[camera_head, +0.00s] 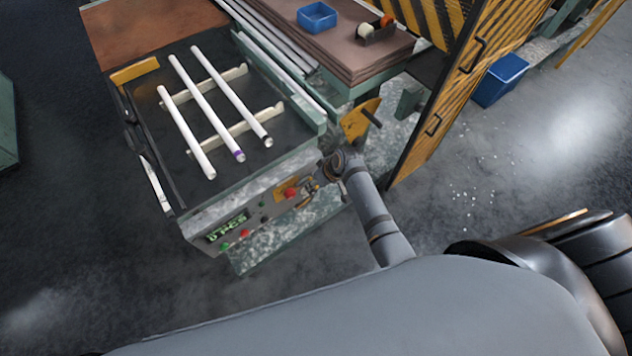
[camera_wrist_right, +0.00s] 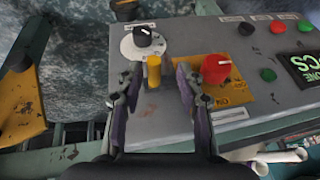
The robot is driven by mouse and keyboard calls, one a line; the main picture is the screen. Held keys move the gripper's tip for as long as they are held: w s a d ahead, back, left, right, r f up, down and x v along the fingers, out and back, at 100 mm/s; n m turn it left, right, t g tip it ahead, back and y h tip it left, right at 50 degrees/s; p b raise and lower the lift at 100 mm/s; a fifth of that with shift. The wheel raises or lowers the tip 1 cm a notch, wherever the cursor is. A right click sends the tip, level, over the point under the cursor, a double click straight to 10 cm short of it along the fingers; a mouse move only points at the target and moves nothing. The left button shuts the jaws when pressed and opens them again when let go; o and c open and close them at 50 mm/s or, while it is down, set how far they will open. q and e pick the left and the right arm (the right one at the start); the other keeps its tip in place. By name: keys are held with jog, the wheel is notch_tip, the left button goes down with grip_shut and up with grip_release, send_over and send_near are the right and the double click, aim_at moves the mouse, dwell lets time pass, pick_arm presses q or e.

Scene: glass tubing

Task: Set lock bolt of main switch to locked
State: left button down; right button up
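In the right wrist view, a red knob (camera_wrist_right: 215,68) sits on a yellow plate (camera_wrist_right: 232,96) on the grey control panel. Left of it a short yellow bolt (camera_wrist_right: 153,72) stands out of the panel. Above the bolt is a black knob on a white dial (camera_wrist_right: 143,42). Which knob is the main switch cannot be read from the labels. My right gripper (camera_wrist_right: 157,78) is open, its fingers left and right of the bolt with gaps visible. In the head view my right gripper (camera_head: 312,178) is at the panel's right end, beside the red knob (camera_head: 290,193). My left gripper is out of view.
The panel's buttons and green display (camera_head: 228,228) lie left of the knobs. White glass tubes (camera_head: 187,135) lie on racks on the machine (camera_head: 150,112) above.

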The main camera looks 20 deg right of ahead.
jog(key=shift+d+r, duration=0.15)
jog(key=shift+d, duration=0.05)
jog(key=v, duration=1.1)
jog(key=shift+r, duration=0.35)
jog(key=shift+s, duration=0.15)
jog(key=s+d+f+m+h+b, duration=0.15)
jog(key=s+f, duration=0.25)
jog(key=f, duration=0.6)
jog(key=s+d+f+m+g+b, duration=0.1)
jog(key=s+d+f, duration=0.25)
jog(key=f, duration=0.65)
jog(key=s+d+f+m+h+b, duration=0.15)
jog(key=s+f, duration=0.25)
jog(key=f, duration=0.6)
jog(key=s+d+f, duration=0.1)
jog(key=s+f, duration=0.3)
jog(key=s, duration=0.4)
jog(key=s+d+f+g+h+b, duration=0.1)
jog(key=s+d+f, duration=0.1)
jog(key=s+f, duration=0.3)
jog(key=s+d+f, duration=0.1)
jog(key=s+f, duration=0.3)
jog(key=s, duration=0.7)
jog(key=shift+d+f+n, duration=0.35)
jog(key=shift+f+n, duration=0.05)
